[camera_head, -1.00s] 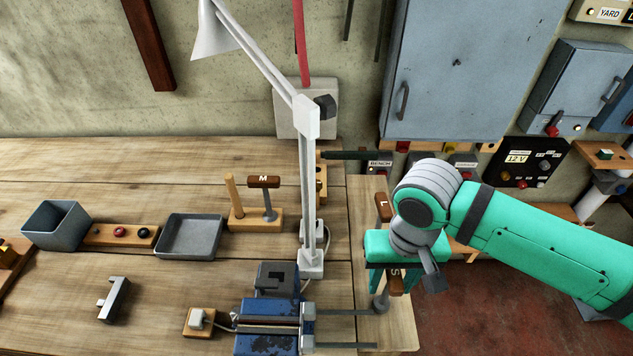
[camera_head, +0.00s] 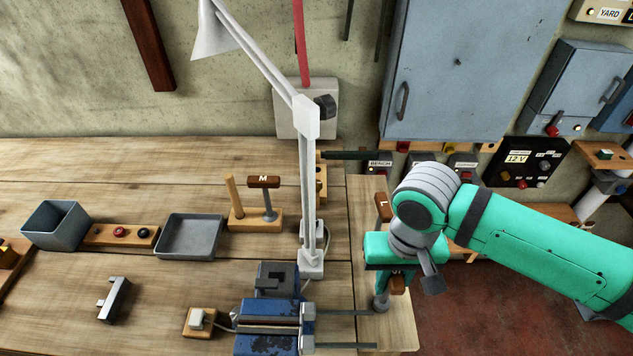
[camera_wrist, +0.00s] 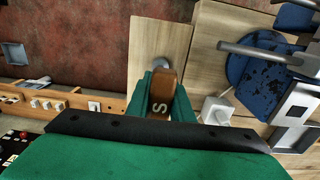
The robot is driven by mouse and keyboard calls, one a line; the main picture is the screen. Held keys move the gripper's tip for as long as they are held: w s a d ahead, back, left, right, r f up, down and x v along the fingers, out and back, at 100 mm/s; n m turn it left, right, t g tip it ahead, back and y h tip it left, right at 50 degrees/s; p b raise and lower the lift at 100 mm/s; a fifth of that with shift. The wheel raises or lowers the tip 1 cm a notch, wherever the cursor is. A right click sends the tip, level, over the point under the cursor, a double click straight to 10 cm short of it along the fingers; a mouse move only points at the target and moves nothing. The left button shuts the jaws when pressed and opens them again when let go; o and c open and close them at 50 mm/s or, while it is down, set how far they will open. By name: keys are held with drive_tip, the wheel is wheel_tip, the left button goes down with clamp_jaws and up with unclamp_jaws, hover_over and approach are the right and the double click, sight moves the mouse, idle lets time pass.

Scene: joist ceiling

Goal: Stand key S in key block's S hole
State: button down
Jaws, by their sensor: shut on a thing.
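Key S (camera_wrist: 160,92) has a brown handle marked S and sits between the green fingers of my gripper (camera_wrist: 162,100) in the wrist view. In the head view my gripper (camera_head: 390,280) points down over the pale board right of the bench. A brown bit of the key's handle (camera_head: 398,284) shows beside the fingers. A grey round foot (camera_head: 381,304) shows below, at the board; the fingers hide most of the key. A wooden block (camera_head: 240,222) on the bench holds a peg and key M (camera_head: 264,183). I cannot make out an S hole.
Key L (camera_head: 383,207) stands just behind my gripper. A white lamp (camera_head: 307,190) rises between the gripper and the wooden block. A blue vise (camera_head: 270,325) with rods lies at the front left. A grey tray (camera_head: 190,237) is left of the block.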

wheel_tip(320, 180, up, 16)
drive_tip(key=shift+f, duration=0.2)
idle(2.9)
drive_tip(key=shift+r, duration=2.5)
